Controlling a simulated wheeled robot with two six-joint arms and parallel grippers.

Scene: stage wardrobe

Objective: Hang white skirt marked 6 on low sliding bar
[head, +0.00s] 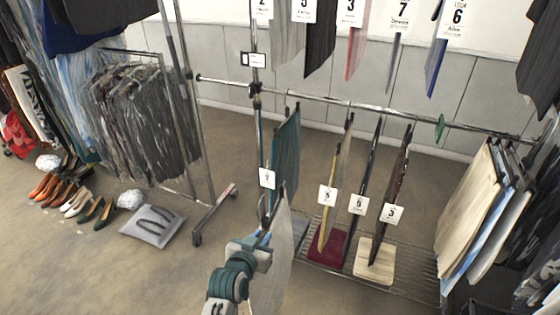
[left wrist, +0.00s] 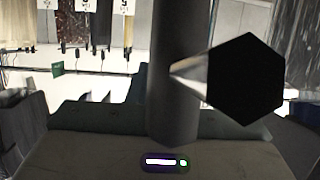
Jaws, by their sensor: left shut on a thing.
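My left gripper (head: 264,236) is shut at the upper part of a pale grey-white garment (head: 270,275), seen nearly edge-on. It looks like the white skirt, but no number 6 tag can be read on it. The low sliding bar (head: 310,101) runs across behind and above it. The held garment is in front of the bar and below it, apart from it. In the left wrist view a dark post and a black hexagonal end (left wrist: 246,78) fill the middle; the grip itself is hard to make out. My right gripper is not in view.
On the low bar hang a teal garment (head: 285,150), a yellow one (head: 335,190) and dark ones (head: 390,195) with tags, with gaps between. A green disc (head: 440,129) sits on the bar. Upper garments (head: 320,35) hang above.

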